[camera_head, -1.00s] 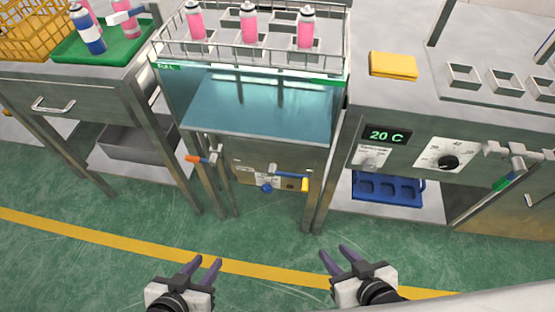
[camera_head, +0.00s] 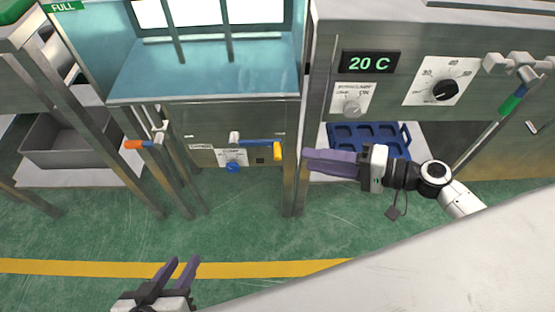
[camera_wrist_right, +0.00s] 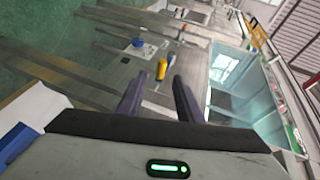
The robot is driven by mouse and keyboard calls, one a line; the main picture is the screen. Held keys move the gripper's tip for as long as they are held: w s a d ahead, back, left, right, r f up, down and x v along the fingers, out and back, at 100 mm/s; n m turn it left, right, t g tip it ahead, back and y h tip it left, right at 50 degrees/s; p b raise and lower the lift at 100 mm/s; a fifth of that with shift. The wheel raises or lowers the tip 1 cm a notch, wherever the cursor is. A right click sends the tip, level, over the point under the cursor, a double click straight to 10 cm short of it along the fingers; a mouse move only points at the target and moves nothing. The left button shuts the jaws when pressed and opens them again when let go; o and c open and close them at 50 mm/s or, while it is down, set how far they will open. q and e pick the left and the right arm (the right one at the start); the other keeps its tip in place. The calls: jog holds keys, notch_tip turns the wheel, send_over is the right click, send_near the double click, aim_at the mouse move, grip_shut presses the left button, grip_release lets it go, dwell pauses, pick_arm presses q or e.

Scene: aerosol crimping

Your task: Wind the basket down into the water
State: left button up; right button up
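The winding crank (camera_head: 256,142) is on the front of the water tank (camera_head: 180,118), with a blue arm and a yellow grip (camera_head: 278,151). In the right wrist view the yellow grip (camera_wrist_right: 162,69) lies just ahead, between the lines of my fingers. My right gripper (camera_head: 306,161) is open and empty, a little right of the grip and apart from it. My left gripper (camera_head: 183,262) is open and empty, low over the floor. Blue water (camera_head: 205,72) shows through the tank. The basket is out of the head view.
A blue knob (camera_head: 233,167) sits below the crank and an orange-handled valve (camera_head: 135,145) left of it. To the right stand a cabinet with a 20 C display (camera_head: 370,63), a dial (camera_head: 445,89) and a blue tray (camera_head: 368,138) on its lower shelf.

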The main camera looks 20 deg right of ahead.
aim_at(277, 150)
jog(key=x, duration=1)
jog(key=shift+w+r+b, duration=0.25)
jog(key=shift+b, duration=0.1)
grip_shut()
